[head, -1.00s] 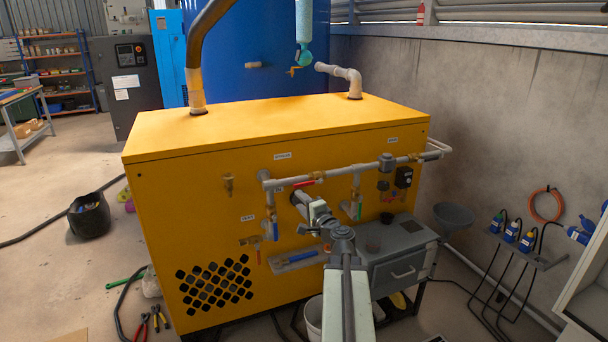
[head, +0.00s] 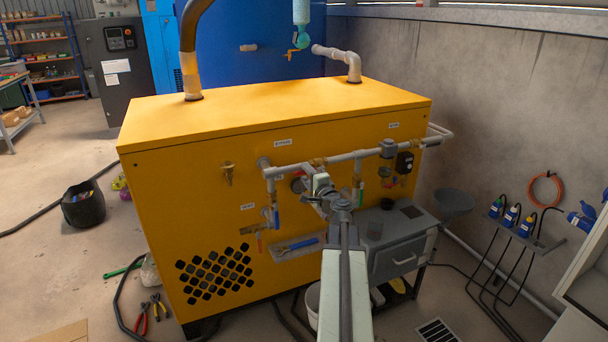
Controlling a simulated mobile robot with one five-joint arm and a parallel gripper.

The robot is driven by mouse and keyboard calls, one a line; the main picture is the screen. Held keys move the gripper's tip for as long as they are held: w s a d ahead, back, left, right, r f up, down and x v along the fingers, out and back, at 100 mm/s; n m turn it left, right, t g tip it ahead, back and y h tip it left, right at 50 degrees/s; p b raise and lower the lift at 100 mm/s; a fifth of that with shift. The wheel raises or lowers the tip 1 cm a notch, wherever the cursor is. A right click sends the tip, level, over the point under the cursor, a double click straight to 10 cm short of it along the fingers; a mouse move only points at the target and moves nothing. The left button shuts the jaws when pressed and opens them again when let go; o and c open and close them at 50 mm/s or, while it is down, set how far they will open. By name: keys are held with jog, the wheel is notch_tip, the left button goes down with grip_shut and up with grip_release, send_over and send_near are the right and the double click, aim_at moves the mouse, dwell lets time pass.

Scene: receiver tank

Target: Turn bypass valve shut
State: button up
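The yellow cabinet (head: 190,220) carries a grey pipe run (head: 345,157) along its front. A small label (head: 283,142), too small to read, sits above the left part of that pipe. A brass valve body (head: 318,162) sits on the pipe below and right of the label; its red lever is not visible now, with my gripper in front. My gripper (head: 321,183) is just below this valve body. Its fingers are hidden or too small to make out, and I cannot tell whether it touches the lever. Left of it, a lower valve has a blue handle (head: 276,218) hanging down.
A red-handled valve (head: 388,183) is on the right pipe branch. A ledge (head: 283,255) with a blue-handled tool (head: 300,245) is below. A grey drawer unit (head: 400,250) stands close right of my arm. A white bucket (head: 312,302) is low beside it.

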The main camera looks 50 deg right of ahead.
jog(key=shift+w, duration=0.1)
grip_shut()
dwell(1.2)
